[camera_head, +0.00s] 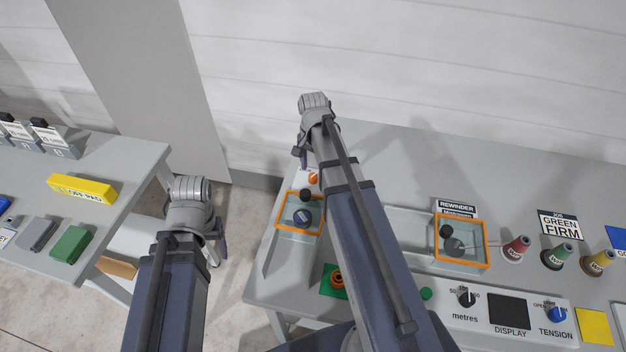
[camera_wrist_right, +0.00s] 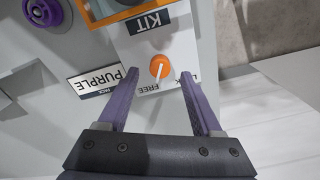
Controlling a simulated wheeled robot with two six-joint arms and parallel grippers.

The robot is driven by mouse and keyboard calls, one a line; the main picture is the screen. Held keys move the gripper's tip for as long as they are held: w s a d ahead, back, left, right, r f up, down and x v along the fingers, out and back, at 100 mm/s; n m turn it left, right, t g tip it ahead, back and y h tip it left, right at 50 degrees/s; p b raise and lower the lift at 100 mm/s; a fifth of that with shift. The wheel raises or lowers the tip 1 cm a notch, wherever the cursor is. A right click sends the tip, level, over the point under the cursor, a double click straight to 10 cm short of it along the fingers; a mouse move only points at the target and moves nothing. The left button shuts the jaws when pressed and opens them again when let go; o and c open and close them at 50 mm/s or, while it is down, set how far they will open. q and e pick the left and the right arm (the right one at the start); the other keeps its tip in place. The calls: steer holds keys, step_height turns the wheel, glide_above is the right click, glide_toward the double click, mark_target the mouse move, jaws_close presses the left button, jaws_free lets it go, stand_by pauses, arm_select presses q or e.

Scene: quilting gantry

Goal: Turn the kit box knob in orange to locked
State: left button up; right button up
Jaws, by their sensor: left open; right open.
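The orange knob (camera_wrist_right: 160,66) sits on a pale panel below the KIT label (camera_wrist_right: 152,22). Its white pointer line points toward the FREE label (camera_wrist_right: 146,87). A second label starting with L is mostly hidden behind a finger. My right gripper (camera_wrist_right: 158,76) is open, with its purple fingertips on either side of the knob; I cannot tell whether they touch it. In the head view the knob (camera_head: 313,179) shows beside the orange-framed clear kit box (camera_head: 290,196). My left gripper (camera_head: 221,240) is over the floor between the tables, its fingers barely visible.
A PURPLE card (camera_wrist_right: 103,84) lies beside the knob panel. A second orange-framed box (camera_head: 461,262), thread cones (camera_head: 516,247) and a control panel (camera_head: 480,311) are to the right. The left table (camera_head: 115,165) holds a yellow box (camera_head: 82,188) and other items.

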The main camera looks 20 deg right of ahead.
mark_target(313, 176)
step_height(313, 176, down, 4)
steer(key=shift+r+b, duration=0.25)
steer(key=shift+b, duration=1)
jaws_close()
